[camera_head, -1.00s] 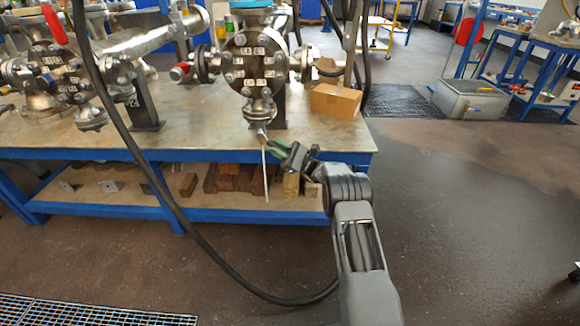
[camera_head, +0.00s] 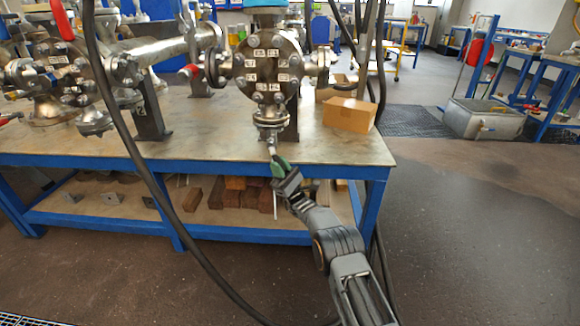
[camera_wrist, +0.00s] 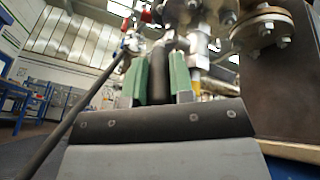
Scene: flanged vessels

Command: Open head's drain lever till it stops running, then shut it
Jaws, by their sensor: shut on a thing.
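The head is the upright flanged vessel (camera_head: 268,64) with labelled round cover, standing on the bench. Its drain outlet (camera_head: 271,139) hangs below its bottom flange, near the bench's front edge. My gripper (camera_head: 281,164) is at this outlet, coming from below right. In the wrist view, the green finger pads of my gripper (camera_wrist: 160,80) stand on both sides of a dark handle, which I take as the drain lever (camera_wrist: 158,75). My gripper is shut on it. The lever's angle is hard to tell.
A cardboard box (camera_head: 349,114) stands on the bench (camera_head: 210,140) right of the head. More flanged piping (camera_head: 60,75) fills the left. A black hose (camera_head: 125,130) hangs across the front. Brown blocks (camera_head: 240,192) lie on the lower shelf.

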